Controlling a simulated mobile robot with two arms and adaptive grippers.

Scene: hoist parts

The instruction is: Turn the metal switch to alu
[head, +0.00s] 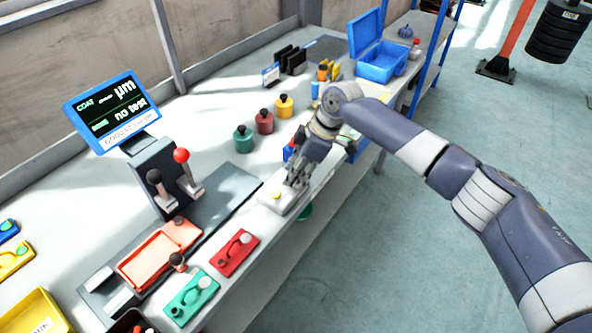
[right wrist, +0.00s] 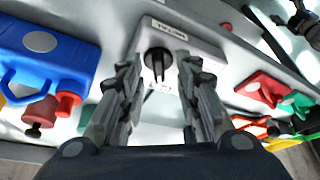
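The metal switch is a black rotary knob (right wrist: 157,63) on a pale grey box (right wrist: 190,42) with a label that seems to read METAL. Smaller lettering below the knob is partly hidden and I cannot read it clearly. In the head view the box (head: 277,205) sits near the bench's front edge, and my right gripper hides the knob. My right gripper (head: 295,180) points down over the box. In the right wrist view its fingers (right wrist: 158,67) are apart, one on each side of the knob, with visible gaps. My left gripper is not in view.
A blue case (right wrist: 45,55) stands close beside the box. Red (head: 235,253) and green (head: 192,298) plates lie on the near side. A display (head: 112,108) and a lever stand (head: 165,180) are at left. Several knobbed weights (head: 264,122) stand behind. Open floor lies right.

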